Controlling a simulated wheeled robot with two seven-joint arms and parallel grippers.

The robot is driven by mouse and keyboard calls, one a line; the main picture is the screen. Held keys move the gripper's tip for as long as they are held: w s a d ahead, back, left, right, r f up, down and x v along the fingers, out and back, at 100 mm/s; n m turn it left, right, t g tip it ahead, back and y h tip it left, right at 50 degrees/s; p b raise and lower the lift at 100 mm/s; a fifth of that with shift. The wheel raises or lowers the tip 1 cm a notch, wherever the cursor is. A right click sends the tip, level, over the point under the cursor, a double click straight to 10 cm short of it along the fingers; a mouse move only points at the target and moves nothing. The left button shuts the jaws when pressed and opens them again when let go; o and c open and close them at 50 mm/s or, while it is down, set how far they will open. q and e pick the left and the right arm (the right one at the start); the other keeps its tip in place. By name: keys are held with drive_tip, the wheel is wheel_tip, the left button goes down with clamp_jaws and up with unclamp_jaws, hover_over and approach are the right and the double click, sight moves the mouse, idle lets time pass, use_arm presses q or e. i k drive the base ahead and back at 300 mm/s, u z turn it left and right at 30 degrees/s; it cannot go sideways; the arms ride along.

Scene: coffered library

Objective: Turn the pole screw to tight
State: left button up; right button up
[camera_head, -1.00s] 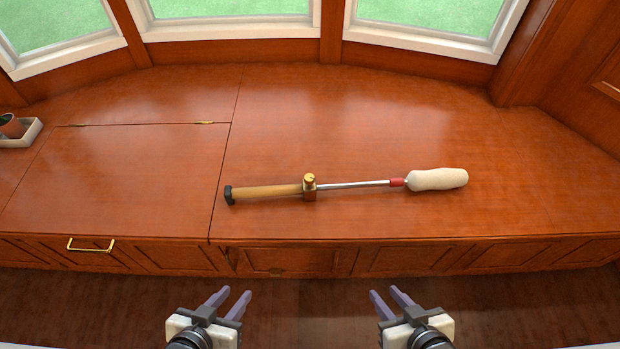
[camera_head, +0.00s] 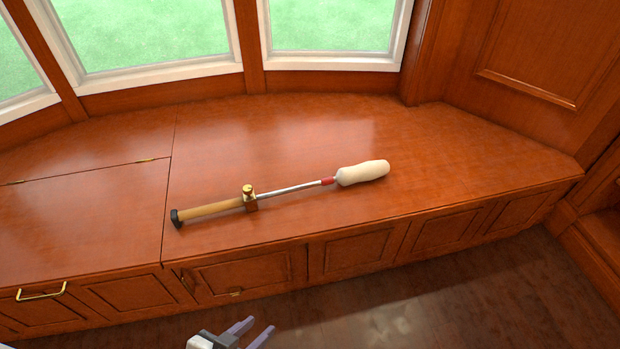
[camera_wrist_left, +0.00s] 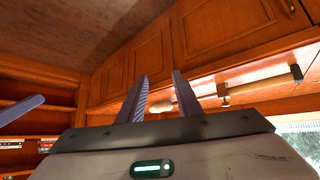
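The pole (camera_head: 290,190) lies on the wooden window seat, with a wooden handle at its left, a metal rod and a pale fuzzy head at its right. The brass pole screw (camera_head: 248,189) stands up from a collar where wood meets rod. The pole also shows upside down in the left wrist view (camera_wrist_left: 262,84). My left gripper (camera_head: 252,331) is open and empty, low in front of the seat and apart from the pole. Its parted fingers show in the left wrist view (camera_wrist_left: 160,98). A purple finger (camera_wrist_left: 20,107), apparently my right gripper's, enters that view's left edge; its opening cannot be judged.
The window seat (camera_head: 440,170) is clear around the pole. Its panelled front has a brass pull (camera_head: 42,292) at left. A hinged lid panel (camera_head: 80,205) lies closed left of the pole. Windows stand behind, and open floor (camera_head: 440,310) lies in front.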

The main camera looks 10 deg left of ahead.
sight(247, 189)
drive_tip(key=z, duration=0.5)
drive_tip(key=i, duration=0.95)
drive_tip(key=u, duration=0.05)
